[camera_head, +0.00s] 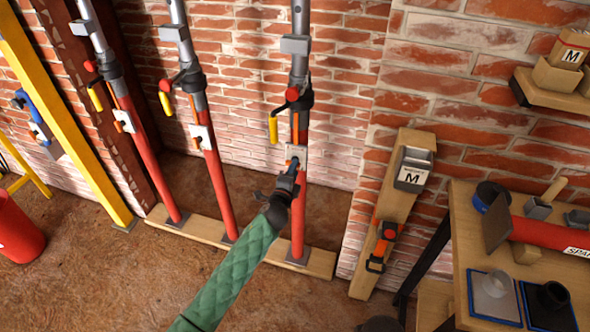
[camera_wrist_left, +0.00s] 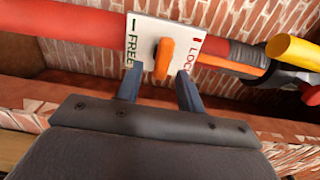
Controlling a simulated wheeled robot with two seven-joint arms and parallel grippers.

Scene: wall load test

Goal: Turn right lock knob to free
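The right prop (camera_head: 301,205) is a red lower tube with a grey upper tube, standing against the brick wall. Its white lock plate (camera_wrist_left: 143,32) reads FREE on the left and LOCK on the right in the left wrist view. The orange lock knob (camera_wrist_left: 164,58) sits between the two words, its long side roughly upright in that view. My left gripper (camera_head: 292,166) is at the plate, and its fingers in the left wrist view (camera_wrist_left: 159,80) are open, one on each side of the knob, with gaps visible. In the head view the gripper partly hides the plate.
Two similar props (camera_head: 215,185) (camera_head: 146,160) stand to the left on a wooden sill (camera_head: 190,228). A yellow handle (camera_head: 273,130) hangs above the plate. A wooden post (camera_head: 392,205) and a workbench (camera_head: 462,240) with tools are at right.

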